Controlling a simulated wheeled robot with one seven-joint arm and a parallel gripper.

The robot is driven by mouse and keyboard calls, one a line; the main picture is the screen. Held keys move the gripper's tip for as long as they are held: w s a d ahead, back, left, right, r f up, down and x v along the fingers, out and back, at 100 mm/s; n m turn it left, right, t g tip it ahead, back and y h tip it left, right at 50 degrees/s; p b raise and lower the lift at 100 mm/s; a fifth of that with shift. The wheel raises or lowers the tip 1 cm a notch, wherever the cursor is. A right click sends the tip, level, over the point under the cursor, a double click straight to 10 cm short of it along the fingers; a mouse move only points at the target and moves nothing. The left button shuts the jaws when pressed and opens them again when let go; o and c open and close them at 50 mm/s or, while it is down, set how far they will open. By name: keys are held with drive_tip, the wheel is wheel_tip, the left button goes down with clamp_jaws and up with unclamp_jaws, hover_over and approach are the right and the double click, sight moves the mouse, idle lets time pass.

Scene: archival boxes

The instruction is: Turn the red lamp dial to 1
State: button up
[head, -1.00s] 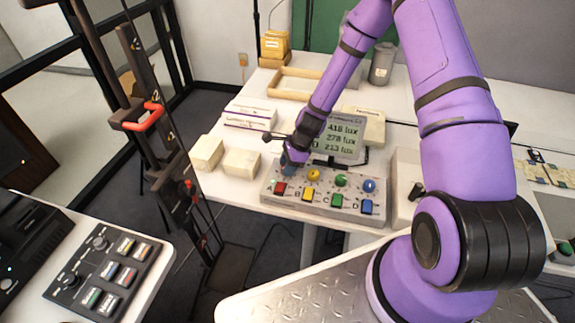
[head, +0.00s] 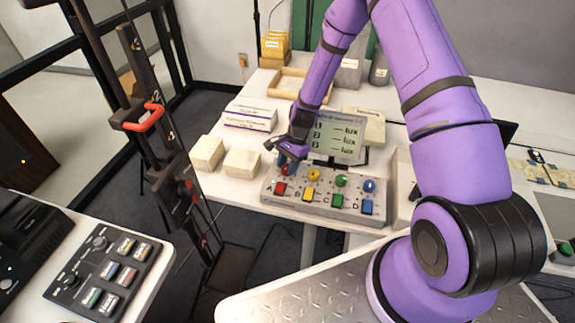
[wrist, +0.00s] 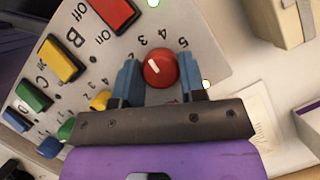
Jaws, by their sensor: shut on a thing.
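The red lamp dial (wrist: 160,68) is a round knob on the grey control box (wrist: 205,42). A short white mark shows on the dial's face; I cannot tell which number it points at. Printed numbers 3, 4 and 5 show beside it; a 1 by this dial is not visible. My gripper (wrist: 157,62) is shut on the dial, one blue finger on each side. In the head view my gripper (head: 287,163) is at the box's back left corner and mostly hides the dial. The display (head: 338,138) behind shows dashes before "lux".
Yellow (head: 314,175), green (head: 341,180) and blue (head: 369,186) dials stand in the same row. A red switch (head: 280,188) and other coloured switches lie in front. Pale boxes (head: 241,163) stand left of the control box.

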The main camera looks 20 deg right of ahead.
drive_tip(key=n+g+h, duration=0.1)
drive_tip(key=n, duration=0.2)
drive_tip(key=shift+w+n, duration=0.1)
drive_tip(key=shift+n, duration=0.3)
drive_tip(key=n, duration=0.2)
drive_tip(key=n+g+h, duration=0.1)
drive_tip(key=n, duration=0.1)
drive_tip(key=shift+a+h, duration=0.1)
drive_tip(key=shift+h, duration=0.2)
drive_tip(key=n, duration=0.2)
drive_tip(key=n+h, duration=0.1)
drive_tip(key=n, duration=0.2)
drive_tip(key=shift+h, duration=0.3)
drive_tip(key=n+h, duration=0.1)
drive_tip(key=n, duration=0.3)
drive_tip(key=shift+a+h, duration=0.1)
drive_tip(key=shift+h, duration=0.2)
drive_tip(key=o, duration=0.9)
